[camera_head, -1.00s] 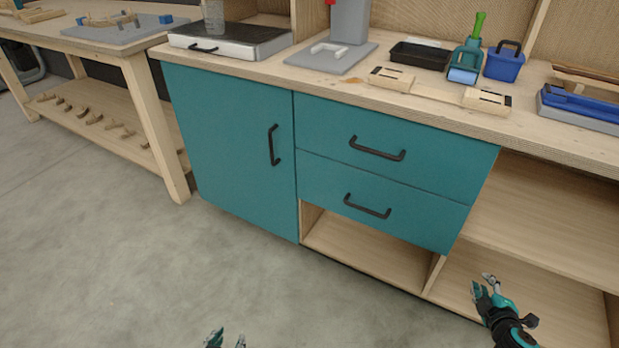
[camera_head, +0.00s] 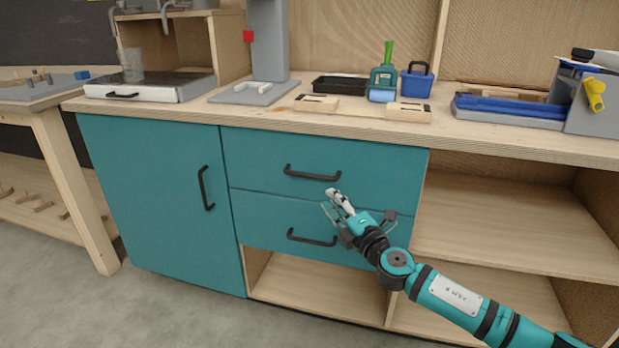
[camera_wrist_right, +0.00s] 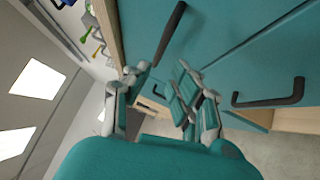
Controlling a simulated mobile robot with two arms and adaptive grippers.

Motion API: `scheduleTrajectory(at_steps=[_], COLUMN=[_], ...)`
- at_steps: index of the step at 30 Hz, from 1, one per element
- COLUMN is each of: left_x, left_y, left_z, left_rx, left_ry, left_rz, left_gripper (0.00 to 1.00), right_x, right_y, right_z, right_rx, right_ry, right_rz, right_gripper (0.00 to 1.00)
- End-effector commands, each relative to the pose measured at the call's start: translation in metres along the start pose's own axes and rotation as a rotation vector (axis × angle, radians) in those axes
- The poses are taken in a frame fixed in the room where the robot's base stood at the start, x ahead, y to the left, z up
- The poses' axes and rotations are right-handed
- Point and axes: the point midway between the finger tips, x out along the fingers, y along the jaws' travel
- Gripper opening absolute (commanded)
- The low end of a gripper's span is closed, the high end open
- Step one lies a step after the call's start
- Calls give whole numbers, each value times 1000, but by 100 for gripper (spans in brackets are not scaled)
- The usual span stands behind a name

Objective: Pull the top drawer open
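The top drawer (camera_head: 260,160) is teal and closed, with a black bar handle (camera_head: 312,174). In the right wrist view, this handle (camera_wrist_right: 170,32) lies beyond the fingertips. My right gripper (camera_head: 331,201) is open and empty, in front of the drawers just below and right of the top handle, apart from it. Its spread fingers also show in the right wrist view (camera_wrist_right: 158,85). The lower drawer (camera_head: 262,225) is closed too, with its own handle (camera_head: 311,238); my gripper and forearm cover part of its right side. My left gripper is out of view.
A teal cupboard door (camera_head: 150,200) with an upright handle is at left. Open shelves (camera_head: 500,215) are at right. The wooden worktop (camera_head: 450,130) above holds a black tray (camera_head: 340,86), a blue caddy (camera_head: 416,82) and wooden blocks (camera_head: 317,103). Floor in front is clear.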

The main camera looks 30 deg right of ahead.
Motion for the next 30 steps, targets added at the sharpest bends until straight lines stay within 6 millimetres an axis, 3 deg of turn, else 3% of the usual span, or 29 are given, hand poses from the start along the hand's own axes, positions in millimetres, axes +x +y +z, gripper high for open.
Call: scheduleTrajectory(at_steps=[18, 24, 30], left_x=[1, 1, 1], left_y=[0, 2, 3], left_z=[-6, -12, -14], left_rx=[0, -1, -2], left_ry=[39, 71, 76], left_rz=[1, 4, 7], left_gripper=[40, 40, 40], right_x=[94, 109, 112], right_y=[-1, -1, -1], right_z=[1, 0, 0], right_rx=[2, 3, 2], right_ry=[-3, -2, -1], right_rz=[0, -1, -2], right_gripper=[23, 23, 23])
